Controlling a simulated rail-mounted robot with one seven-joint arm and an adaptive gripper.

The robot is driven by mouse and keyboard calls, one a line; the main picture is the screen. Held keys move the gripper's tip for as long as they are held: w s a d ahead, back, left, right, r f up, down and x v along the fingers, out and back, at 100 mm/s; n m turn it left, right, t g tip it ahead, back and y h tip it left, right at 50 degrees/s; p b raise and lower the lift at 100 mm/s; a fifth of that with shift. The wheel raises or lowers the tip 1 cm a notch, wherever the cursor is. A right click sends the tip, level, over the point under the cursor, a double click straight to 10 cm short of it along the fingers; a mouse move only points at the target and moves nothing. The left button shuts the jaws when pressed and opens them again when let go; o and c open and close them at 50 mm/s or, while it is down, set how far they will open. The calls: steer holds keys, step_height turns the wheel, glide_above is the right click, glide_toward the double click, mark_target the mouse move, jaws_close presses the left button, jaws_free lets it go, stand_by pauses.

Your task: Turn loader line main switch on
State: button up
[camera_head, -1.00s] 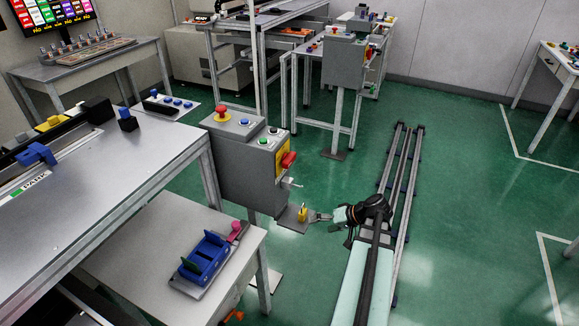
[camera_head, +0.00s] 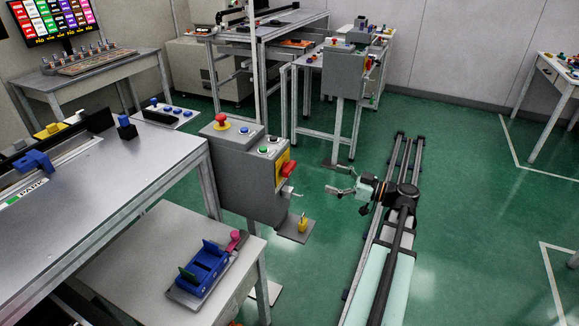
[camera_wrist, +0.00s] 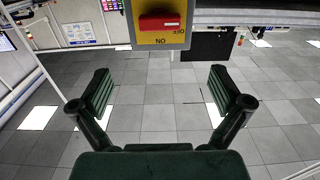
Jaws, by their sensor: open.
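The near grey control box (camera_head: 240,172) carries a red switch handle (camera_head: 288,169) on a yellow plate (camera_head: 281,160), on its right side. In the wrist view, a red handle (camera_wrist: 160,22) lies level across a yellow plate (camera_wrist: 160,39) with "NO" below it, at the top centre. My gripper (camera_head: 336,190) is to the right of the near box, apart from it, small in the head view. In the wrist view my gripper (camera_wrist: 160,92) has its two fingers wide apart with nothing between them, and the handle is beyond them.
A yellow padlock-like thing (camera_head: 303,224) is at the near box's foot plate (camera_head: 291,236). A second grey box (camera_head: 342,74) stands behind. A table with a blue fixture (camera_head: 203,268) is at the front left. Green floor (camera_head: 465,210) is clear right of my rail.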

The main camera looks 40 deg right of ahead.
mark_target(293, 167)
steer(key=p+x, duration=0.2)
steer(key=x, duration=1.3)
steer(key=shift+w+p, duration=0.15)
steer(key=shift+p, duration=0.15)
steer(key=c, duration=1.2)
